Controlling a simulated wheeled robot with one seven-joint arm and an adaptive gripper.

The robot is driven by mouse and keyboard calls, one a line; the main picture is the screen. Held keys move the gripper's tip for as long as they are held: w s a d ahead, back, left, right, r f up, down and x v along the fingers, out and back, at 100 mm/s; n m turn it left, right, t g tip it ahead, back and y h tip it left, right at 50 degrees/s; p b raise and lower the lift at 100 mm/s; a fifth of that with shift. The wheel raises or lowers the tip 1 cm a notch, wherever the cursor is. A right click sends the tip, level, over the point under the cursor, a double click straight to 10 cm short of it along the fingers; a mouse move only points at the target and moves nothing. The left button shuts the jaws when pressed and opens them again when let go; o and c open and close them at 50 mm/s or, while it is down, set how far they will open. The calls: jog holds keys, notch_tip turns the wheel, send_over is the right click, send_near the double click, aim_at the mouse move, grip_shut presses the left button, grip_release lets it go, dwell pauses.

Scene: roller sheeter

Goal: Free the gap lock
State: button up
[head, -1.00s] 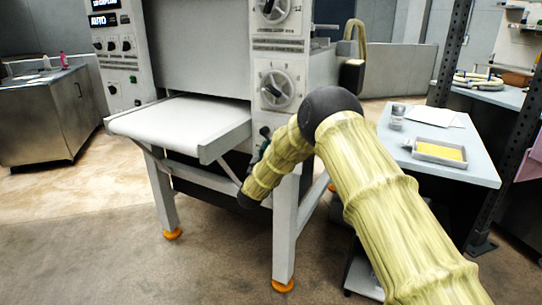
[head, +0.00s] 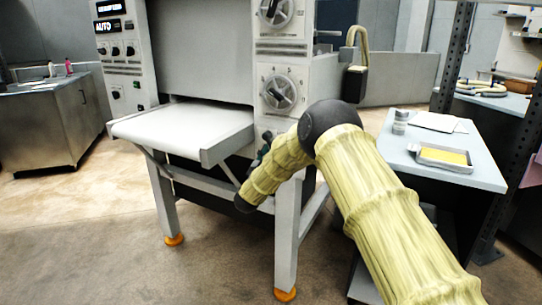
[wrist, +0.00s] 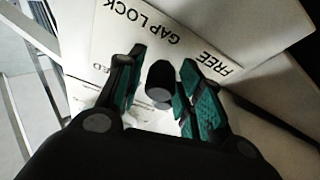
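The gap lock is a black knob (wrist: 160,82) on a pale panel (wrist: 225,30) of the roller sheeter (head: 195,60). The panel reads "GAP LOCK" and "FREE" in the wrist view; another word at left is mostly hidden by a finger. In the head view my gripper (head: 262,148) is largely hidden behind my yellow-sleeved arm, at the sheeter's front right below the lower dial (head: 281,90). The knob is hidden there.
The sheeter's white feed table (head: 180,128) juts out left of my arm. A side table (head: 485,180) at right holds a shaker (head: 400,122) and a tray with yellow contents (head: 443,158). A steel cabinet (head: 45,125) stands far left. The floor at front left is clear.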

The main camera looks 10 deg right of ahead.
jog(key=shift+o, duration=0.3)
jog(key=shift+d, duration=0.1)
jog(key=shift+s+a+f, duration=0.2)
jog(key=shift+a, duration=0.15)
jog(key=v, duration=1.1)
jog(key=shift+s, duration=0.25)
